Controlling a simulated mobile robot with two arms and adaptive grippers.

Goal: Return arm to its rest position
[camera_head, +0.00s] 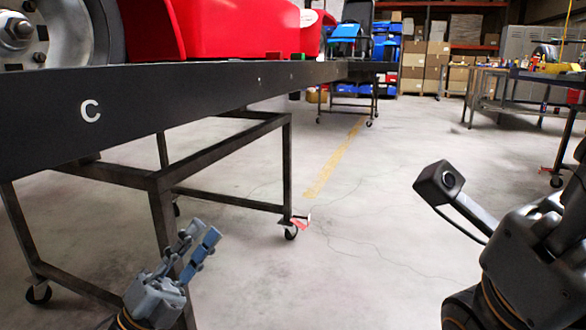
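My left gripper (196,243) shows at the lower left, with grey-blue fingers pointing up and to the right. It is in front of the stand's dark legs, below the tabletop edge, and nothing shows between its fingers. The fingers look close to each other, and I cannot tell from this angle whether they are parted or shut. My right arm (520,250) is at the lower right, dark and bulky, with a small camera on a bracket. The fingers of my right gripper are out of view.
A black wheeled kart stand (200,92) marked "C" fills the left, bearing a red kart body (235,28) and a wheel. A workbench (545,78) stands at the right. Shelves with boxes (425,55) are at the back. The concrete floor between them is clear.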

